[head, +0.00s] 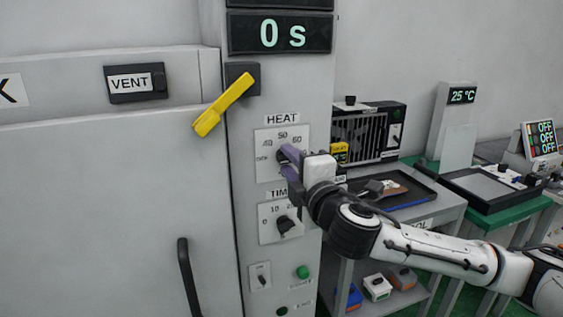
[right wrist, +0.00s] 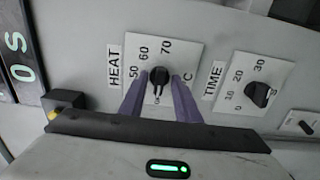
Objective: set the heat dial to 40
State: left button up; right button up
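The heat dial (right wrist: 160,78) is a dark knob on a white plate (head: 268,137) marked HEAT, on the grey cabinet front. In the right wrist view 50, 60 and 70 can be read, and my right gripper's two purple fingers (right wrist: 161,84) stand on either side of the knob. A narrow gap seems to show between fingers and knob, so the gripper looks open around it. I cannot read the dial's setting. My left gripper is not in view.
Below the heat plate is the TIME dial (head: 284,225), close under my right gripper. A yellow lever (head: 223,104) juts out at upper left, near the VENT panel (head: 135,83). A display (head: 280,34) reads 0 s. Benches with trays and instruments stand at the right.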

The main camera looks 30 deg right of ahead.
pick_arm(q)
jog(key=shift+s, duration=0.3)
pick_arm(e)
jog(key=shift+s, duration=0.1)
jog(key=shift+c, duration=0.5)
grip_shut()
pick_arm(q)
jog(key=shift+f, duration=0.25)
pick_arm(e)
jog(key=shift+m, duration=0.3)
jog(key=shift+m+b, duration=0.55)
jog(key=shift+m, duration=1.25)
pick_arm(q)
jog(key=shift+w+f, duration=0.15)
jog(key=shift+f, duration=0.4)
pick_arm(e)
jog(key=shift+r+m, duration=0.1)
jog(key=shift+m, duration=2.1)
